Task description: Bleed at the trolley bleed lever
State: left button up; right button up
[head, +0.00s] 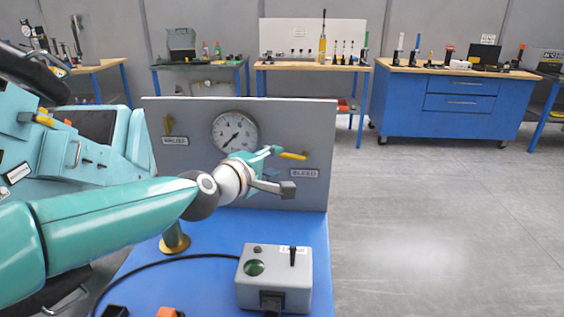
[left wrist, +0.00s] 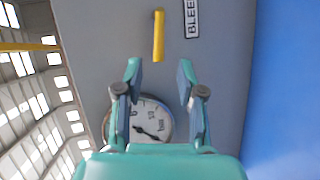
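The yellow bleed lever (head: 293,156) sticks out on the right side of the grey panel (head: 285,115), just above the BLEED label (head: 304,173). My left gripper (head: 279,170) is in front of the panel by this lever. In the left wrist view my left gripper (left wrist: 159,74) is open, with nothing between its fingers. There the yellow lever (left wrist: 159,37) lies beyond the fingertips, roughly in line with the gap and apart from them. The BLEED label (left wrist: 191,18) is cut off at the top. My right gripper is not in view.
A round pressure gauge (head: 235,132) sits left of the lever, partly behind the fingers in the wrist view. A grey control box (head: 274,279) stands on the blue surface (head: 212,269) below. Open floor lies right.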

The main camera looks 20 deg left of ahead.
aim_at(285, 157)
pick_arm(q)
jog(key=shift+x, duration=2.4)
jog(key=shift+r, duration=0.1)
grip_shut()
jog(key=shift+d, duration=0.1)
